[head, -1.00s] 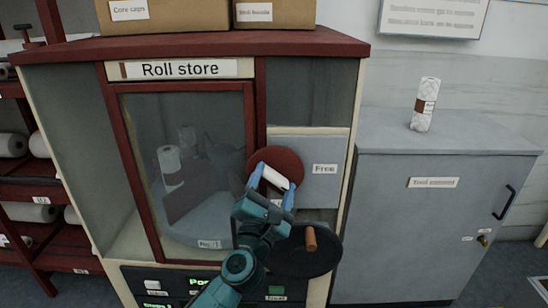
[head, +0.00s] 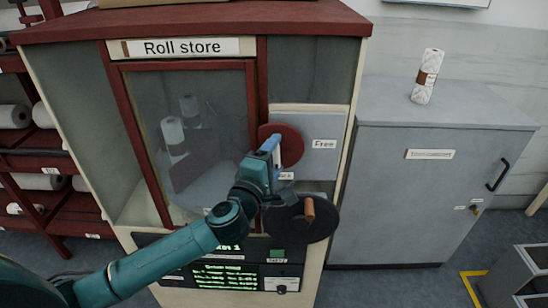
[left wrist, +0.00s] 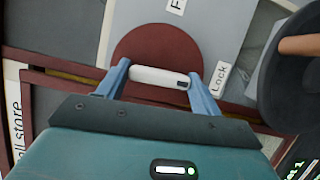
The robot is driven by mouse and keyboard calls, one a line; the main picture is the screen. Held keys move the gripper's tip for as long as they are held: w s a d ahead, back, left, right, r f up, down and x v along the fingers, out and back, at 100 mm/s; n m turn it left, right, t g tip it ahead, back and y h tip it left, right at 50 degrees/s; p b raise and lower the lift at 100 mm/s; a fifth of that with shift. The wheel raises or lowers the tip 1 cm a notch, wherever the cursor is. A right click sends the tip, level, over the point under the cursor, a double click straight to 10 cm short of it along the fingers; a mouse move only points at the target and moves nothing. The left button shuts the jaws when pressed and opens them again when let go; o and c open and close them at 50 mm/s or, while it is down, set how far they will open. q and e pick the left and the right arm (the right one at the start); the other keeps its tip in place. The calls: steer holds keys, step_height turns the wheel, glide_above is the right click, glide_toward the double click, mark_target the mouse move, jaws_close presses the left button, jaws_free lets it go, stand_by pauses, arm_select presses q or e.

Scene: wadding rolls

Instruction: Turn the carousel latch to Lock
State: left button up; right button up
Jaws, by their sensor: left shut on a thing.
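The latch is a dark red disc (head: 290,146) on the grey plate of the roll store, and it also shows in the left wrist view (left wrist: 155,48). Its white bar handle (left wrist: 158,77) lies between the blue fingers. The bar's dark-marked end points toward the Lock label (left wrist: 220,78). The Free label (head: 324,144) sits right of the disc in the head view. My left gripper (head: 272,150) is shut on the handle and hides most of it in the head view. My right gripper is not in view.
A black crank wheel (head: 290,228) with a wooden knob (head: 309,210) sits just below the latch, close to my left wrist. The glass door (head: 190,140) is left of it. A grey cabinet (head: 440,200) with a wrapped roll (head: 426,76) stands at right.

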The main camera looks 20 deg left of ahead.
arm_select(q)
steer(key=shift+m, duration=0.5)
steer(key=o, duration=1)
steer(key=s, duration=0.4)
steer(key=s+a, duration=0.1)
steer(key=s, duration=0.3)
steer(key=s+b, duration=0.1)
steer(key=s, duration=0.4)
steer(key=shift+a, duration=0.25)
steer(key=shift+r, duration=0.1)
